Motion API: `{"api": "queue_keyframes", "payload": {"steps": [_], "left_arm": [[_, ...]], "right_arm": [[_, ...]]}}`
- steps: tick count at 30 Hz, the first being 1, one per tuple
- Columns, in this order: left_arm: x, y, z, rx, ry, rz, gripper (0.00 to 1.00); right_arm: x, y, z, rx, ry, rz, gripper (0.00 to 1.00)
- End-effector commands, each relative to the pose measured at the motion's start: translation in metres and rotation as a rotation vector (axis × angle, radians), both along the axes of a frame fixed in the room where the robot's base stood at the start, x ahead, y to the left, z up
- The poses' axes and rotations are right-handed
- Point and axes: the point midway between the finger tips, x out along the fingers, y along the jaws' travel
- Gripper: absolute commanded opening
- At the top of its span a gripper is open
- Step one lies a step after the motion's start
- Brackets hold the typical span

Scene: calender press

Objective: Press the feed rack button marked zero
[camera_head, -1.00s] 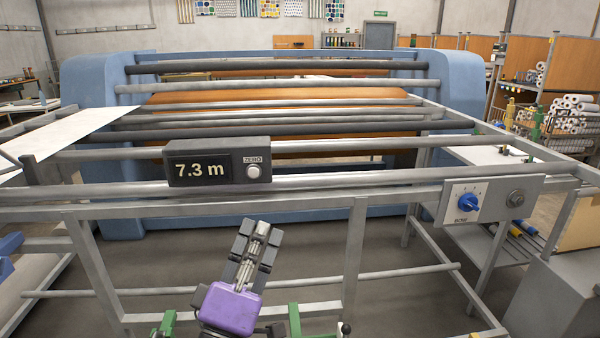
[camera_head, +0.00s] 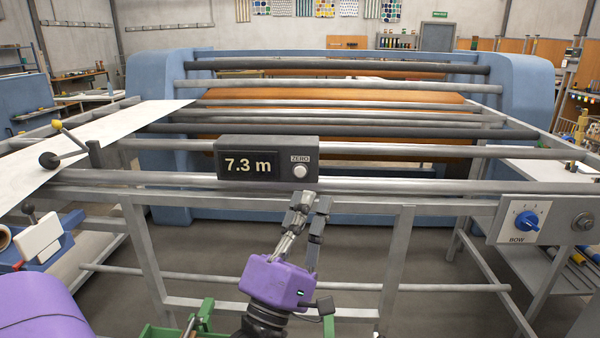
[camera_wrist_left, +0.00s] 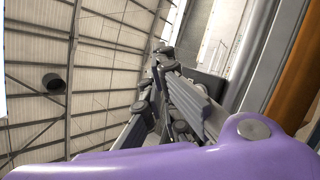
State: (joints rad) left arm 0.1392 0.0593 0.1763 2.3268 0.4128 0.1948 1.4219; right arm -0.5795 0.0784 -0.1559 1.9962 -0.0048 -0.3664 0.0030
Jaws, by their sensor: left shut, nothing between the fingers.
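The dark counter box (camera_head: 267,158) is fixed on the rack's front rails and reads 7.3 m. Its round pale button (camera_head: 300,171) sits at the right under the label ZERO. My left gripper (camera_head: 312,201) is shut and empty, with its fingertips pointing up just below the button. In the head view the tips appear just under the box's lower edge; whether they touch anything I cannot tell. My right gripper is not in view.
A panel with a blue BOW knob (camera_head: 526,222) is on the rack at the right. Grey rails (camera_head: 420,187) run across behind my gripper. A white sheet (camera_head: 110,135) lies at the left, near a lever with a black ball (camera_head: 48,160). The blue machine (camera_head: 170,75) stands behind.

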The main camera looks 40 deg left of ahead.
Motion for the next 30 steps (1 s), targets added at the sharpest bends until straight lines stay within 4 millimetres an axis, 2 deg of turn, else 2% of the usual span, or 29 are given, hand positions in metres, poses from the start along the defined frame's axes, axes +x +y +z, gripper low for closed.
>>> {"api": "queue_keyframes", "payload": {"steps": [9,15,30], "left_arm": [[0.039,0.024,0.001,0.002,-0.002,0.002,0.00],[0.056,0.034,0.001,0.001,-0.001,0.001,0.00],[0.062,0.039,0.001,0.001,-0.001,0.002,0.00]], "right_arm": [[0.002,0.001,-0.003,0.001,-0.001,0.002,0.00],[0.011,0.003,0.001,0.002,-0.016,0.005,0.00],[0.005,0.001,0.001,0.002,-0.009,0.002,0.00]]}}
